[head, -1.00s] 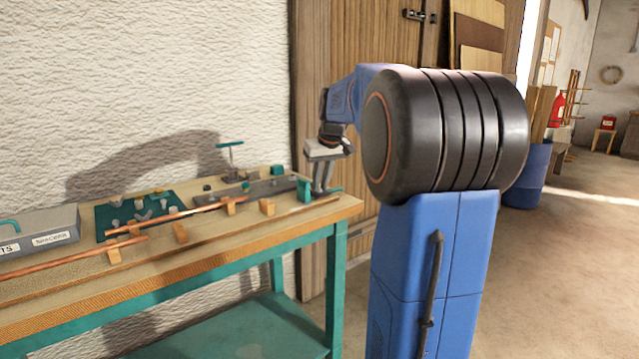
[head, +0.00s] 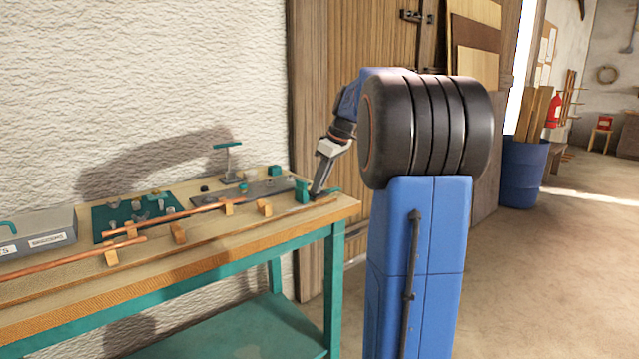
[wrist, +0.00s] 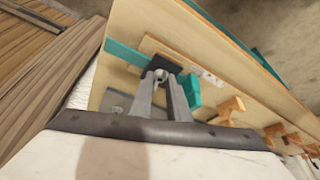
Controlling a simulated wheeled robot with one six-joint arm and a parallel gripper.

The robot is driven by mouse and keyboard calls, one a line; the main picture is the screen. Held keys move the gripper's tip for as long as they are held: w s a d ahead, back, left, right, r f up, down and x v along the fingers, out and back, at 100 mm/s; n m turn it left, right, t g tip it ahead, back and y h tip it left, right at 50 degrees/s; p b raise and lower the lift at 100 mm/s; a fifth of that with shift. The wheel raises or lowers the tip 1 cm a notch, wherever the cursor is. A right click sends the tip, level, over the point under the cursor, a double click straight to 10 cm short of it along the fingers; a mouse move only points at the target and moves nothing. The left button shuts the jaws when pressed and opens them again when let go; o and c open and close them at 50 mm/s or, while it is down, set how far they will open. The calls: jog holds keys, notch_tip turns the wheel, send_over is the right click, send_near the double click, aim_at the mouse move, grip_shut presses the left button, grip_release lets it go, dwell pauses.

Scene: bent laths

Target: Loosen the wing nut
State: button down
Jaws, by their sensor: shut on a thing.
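My gripper (head: 316,188) is at the right end of the bench, slanting down to the left, with its fingertips beside a teal block (head: 302,191). In the wrist view my gripper (wrist: 161,78) has its two grey fingers closed at the tips on a small grey metal piece, the wing nut (wrist: 159,73). The wing nut sits at a dark block (wrist: 160,60), and its wings are mostly hidden by the fingers. In the head view the fingers and teal block hide the wing nut. The teal block also shows close to the right finger in the wrist view (wrist: 193,91).
The wooden bench top (head: 215,238) holds a copper rod (head: 195,212) on wooden blocks, a teal mat (head: 112,211) with small metal parts, a teal-handled T-shaped tool (head: 228,160) and a grey box (head: 40,232). A textured wall stands behind the bench.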

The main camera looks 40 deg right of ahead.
jog(key=shift+f, duration=0.1)
dwell(0.3)
jog(key=c, duration=1.7)
grip_release()
jog(key=v, duration=1.7)
jog(key=shift+r, duration=0.2)
